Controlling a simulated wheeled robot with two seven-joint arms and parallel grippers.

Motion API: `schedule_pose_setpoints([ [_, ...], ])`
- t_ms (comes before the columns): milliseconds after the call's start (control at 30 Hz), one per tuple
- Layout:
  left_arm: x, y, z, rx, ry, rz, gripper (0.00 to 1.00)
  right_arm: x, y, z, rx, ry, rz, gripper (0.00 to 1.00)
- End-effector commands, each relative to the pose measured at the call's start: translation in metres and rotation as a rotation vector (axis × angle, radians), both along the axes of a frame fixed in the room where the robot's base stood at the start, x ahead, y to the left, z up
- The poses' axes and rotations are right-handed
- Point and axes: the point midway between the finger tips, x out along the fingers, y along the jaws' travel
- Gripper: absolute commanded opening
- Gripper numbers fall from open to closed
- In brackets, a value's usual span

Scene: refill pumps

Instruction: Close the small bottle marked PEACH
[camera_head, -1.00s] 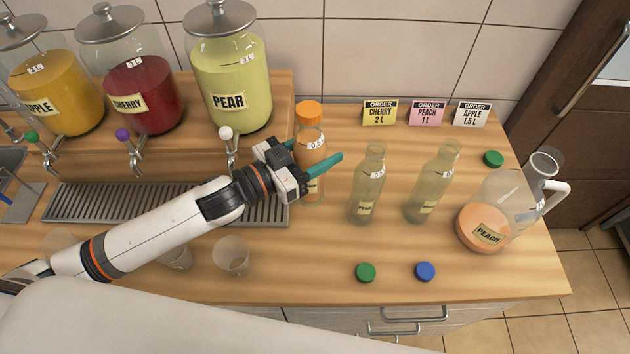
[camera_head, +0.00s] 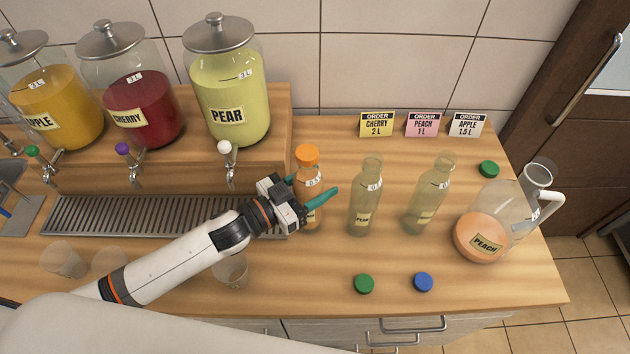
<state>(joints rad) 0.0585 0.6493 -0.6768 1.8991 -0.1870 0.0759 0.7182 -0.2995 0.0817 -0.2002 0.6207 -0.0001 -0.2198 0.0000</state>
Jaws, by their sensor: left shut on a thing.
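A small bottle (camera_head: 310,178) with orange liquid stands upright, or nearly so, on the counter left of two empty bottles. Its label is mostly hidden by my gripper, so I cannot read its name. An orange cap (camera_head: 307,154) sits on top of its neck; I cannot tell how tightly. My left gripper (camera_head: 312,198) is shut around the bottle's body, its teal fingers on both sides. My right gripper is not in view.
Two empty bottles (camera_head: 365,200) (camera_head: 428,200) stand to the right. A jug (camera_head: 484,248) marked PEACH is at the far right. Loose caps, green (camera_head: 364,284), blue (camera_head: 423,282) and green (camera_head: 489,169), lie around. Dispensers (camera_head: 228,95) stand at the back left.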

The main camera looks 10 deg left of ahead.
Motion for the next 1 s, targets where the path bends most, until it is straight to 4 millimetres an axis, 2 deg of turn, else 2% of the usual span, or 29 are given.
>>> schedule_pose_setpoints([
  [300, 0.001, 0.0, 0.0, -0.004, -0.005, -0.001, 0.0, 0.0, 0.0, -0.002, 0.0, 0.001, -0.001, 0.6],
  [333, 0.0, 0.0, -0.003, 0.0, 0.0, 0.001, 0.58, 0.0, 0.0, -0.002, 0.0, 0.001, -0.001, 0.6],
  [433, 0.0, 0.0, -0.002, 0.0, 0.0, 0.001, 0.75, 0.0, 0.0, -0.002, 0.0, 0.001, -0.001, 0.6],
  [800, 0.0, 0.001, 0.002, 0.0, 0.0, 0.0, 0.77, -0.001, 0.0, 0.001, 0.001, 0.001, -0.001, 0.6],
  [1000, -0.023, 0.022, -0.004, 0.002, 0.004, 0.0, 0.77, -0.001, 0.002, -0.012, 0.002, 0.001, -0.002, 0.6],
])
